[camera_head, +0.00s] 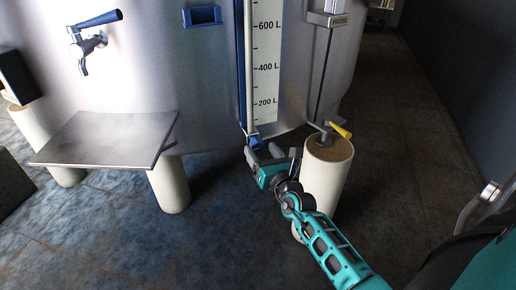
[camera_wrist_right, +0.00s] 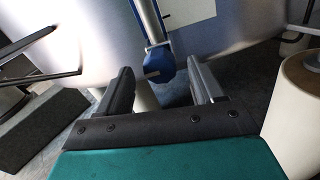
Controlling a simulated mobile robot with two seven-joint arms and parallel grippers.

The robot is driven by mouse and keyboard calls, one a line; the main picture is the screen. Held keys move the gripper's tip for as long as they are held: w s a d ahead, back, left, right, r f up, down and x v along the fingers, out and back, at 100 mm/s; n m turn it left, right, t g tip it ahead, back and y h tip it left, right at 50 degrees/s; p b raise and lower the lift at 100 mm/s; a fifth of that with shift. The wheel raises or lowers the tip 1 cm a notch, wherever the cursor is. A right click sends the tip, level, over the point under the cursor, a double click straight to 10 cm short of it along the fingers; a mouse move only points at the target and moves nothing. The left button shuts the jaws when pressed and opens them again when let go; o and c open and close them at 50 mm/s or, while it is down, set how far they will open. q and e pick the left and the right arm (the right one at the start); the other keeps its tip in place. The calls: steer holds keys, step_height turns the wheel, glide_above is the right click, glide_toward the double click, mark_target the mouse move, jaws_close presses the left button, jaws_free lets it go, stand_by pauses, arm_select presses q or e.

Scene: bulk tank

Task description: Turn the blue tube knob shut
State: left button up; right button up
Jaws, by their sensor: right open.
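The blue tube knob (camera_head: 254,140) sits at the foot of the sight tube (camera_head: 249,70), beside the litre scale on the steel tank. In the right wrist view the knob (camera_wrist_right: 160,66) is a blue faceted piece with a small metal pin, at the tube's lower end. My right gripper (camera_head: 264,152) is open just below the knob in the head view. In the wrist view its two dark fingers (camera_wrist_right: 163,82) stand left and right of the knob, with gaps on both sides. Nothing is held. My left gripper does not show.
A steel shelf (camera_head: 105,140) juts out at the left, below a tap with a blue lever (camera_head: 98,20). A pale cylindrical leg (camera_head: 326,170) with a yellow-handled valve (camera_head: 340,130) stands close to the right of my gripper.

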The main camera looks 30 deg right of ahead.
mark_target(259, 147)
steer(key=shift+w+d+b, duration=0.15)
steer(key=shift+w, duration=0.65)
steer(key=shift+w+d+b, duration=0.15)
steer(key=shift+w, duration=0.65)
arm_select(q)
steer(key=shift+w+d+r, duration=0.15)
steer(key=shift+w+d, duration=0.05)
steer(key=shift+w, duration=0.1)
arm_select(e)
steer(key=shift+c, duration=0.5)
steer(key=c, duration=0.9)
steer(key=shift+c, duration=0.2)
